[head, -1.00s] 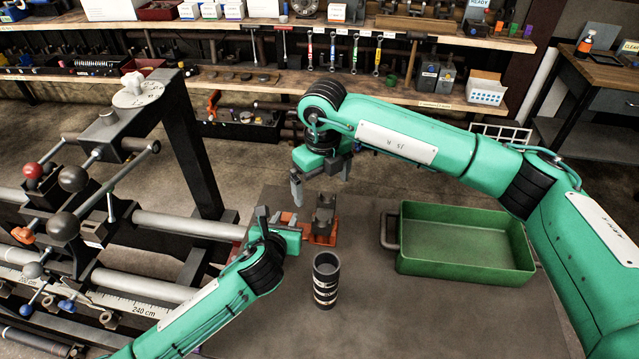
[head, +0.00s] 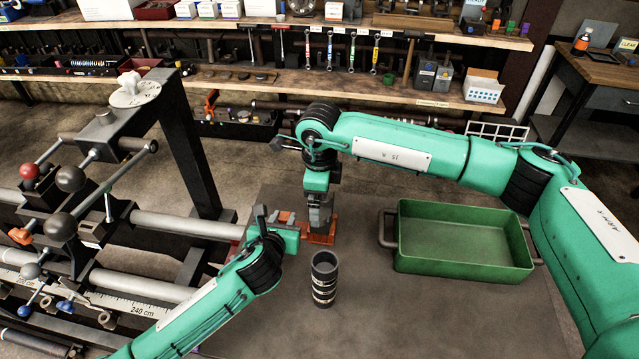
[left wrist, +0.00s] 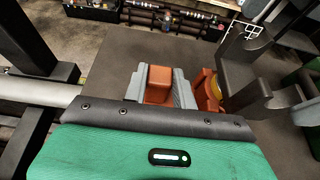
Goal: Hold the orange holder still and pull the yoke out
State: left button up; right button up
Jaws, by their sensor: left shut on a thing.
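The orange holder (head: 322,238) sits on the dark grey table in the head view. Its orange tab (left wrist: 159,84) is between the grey fingers of my left gripper (left wrist: 160,92) in the left wrist view. My left gripper (head: 286,222) is shut on this tab from the left. The dark grey forked yoke (left wrist: 240,78) stands at the holder, beside a yellow part of it, in the left wrist view. In the head view my right gripper (head: 320,212) points down over the holder and mostly hides the yoke. Whether its fingers grip the yoke is unclear.
A dark ringed cylinder (head: 324,280) stands upright in front of the holder. A green tray (head: 462,262) with handles, empty, lies to the right. The lathe (head: 110,220) is at the left.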

aim_at(322, 219)
notch_tip(322, 219, down, 7)
jog(key=shift+f, duration=0.2)
jog(key=shift+c, duration=0.2)
jog(key=c, duration=1.8)
jog(key=shift+r, duration=0.15)
jog(key=shift+c, duration=0.3)
